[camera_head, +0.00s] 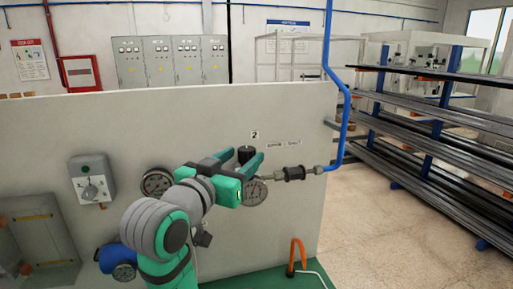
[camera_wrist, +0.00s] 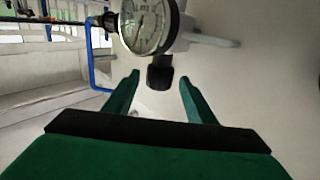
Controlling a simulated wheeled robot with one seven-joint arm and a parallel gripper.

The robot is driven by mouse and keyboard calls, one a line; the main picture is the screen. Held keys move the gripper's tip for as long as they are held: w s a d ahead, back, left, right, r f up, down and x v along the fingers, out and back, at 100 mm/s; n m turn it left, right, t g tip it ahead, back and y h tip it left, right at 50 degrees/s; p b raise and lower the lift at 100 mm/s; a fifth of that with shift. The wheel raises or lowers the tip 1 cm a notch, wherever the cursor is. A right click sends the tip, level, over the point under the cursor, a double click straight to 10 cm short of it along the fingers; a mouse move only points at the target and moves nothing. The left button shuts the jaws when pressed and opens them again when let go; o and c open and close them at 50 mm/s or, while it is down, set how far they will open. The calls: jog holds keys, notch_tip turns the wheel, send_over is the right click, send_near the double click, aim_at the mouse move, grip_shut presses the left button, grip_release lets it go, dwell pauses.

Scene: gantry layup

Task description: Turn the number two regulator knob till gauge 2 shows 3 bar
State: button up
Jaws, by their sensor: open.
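The black regulator knob (camera_head: 245,152) sits under the label "2" (camera_head: 254,134) on the grey panel. Gauge 2 (camera_head: 256,192), a round white dial, is just below it, partly hidden by my gripper (camera_head: 248,162). In the wrist view, which looks turned over, the knob (camera_wrist: 160,74) hangs below the gauge (camera_wrist: 146,24). My gripper (camera_wrist: 160,82) is open, with one green finger on each side of the knob and a visible gap to both. The gauge needle shows, but the reading is too small to tell.
A second gauge (camera_head: 156,182) is left of my gripper, and a grey switch box (camera_head: 92,180) is farther left. A black fitting (camera_head: 294,173) and blue pipe (camera_head: 346,120) stand close on the right. An orange hook-shaped handle (camera_head: 297,255) rises below.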

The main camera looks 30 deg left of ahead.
aim_at(253, 148)
jog(key=w, duration=0.4)
jog(key=w+a, duration=0.1)
jog(key=w, duration=0.1)
jog(key=shift+w, duration=0.2)
jog(key=shift+c, duration=0.6)
jog(key=c, duration=0.9)
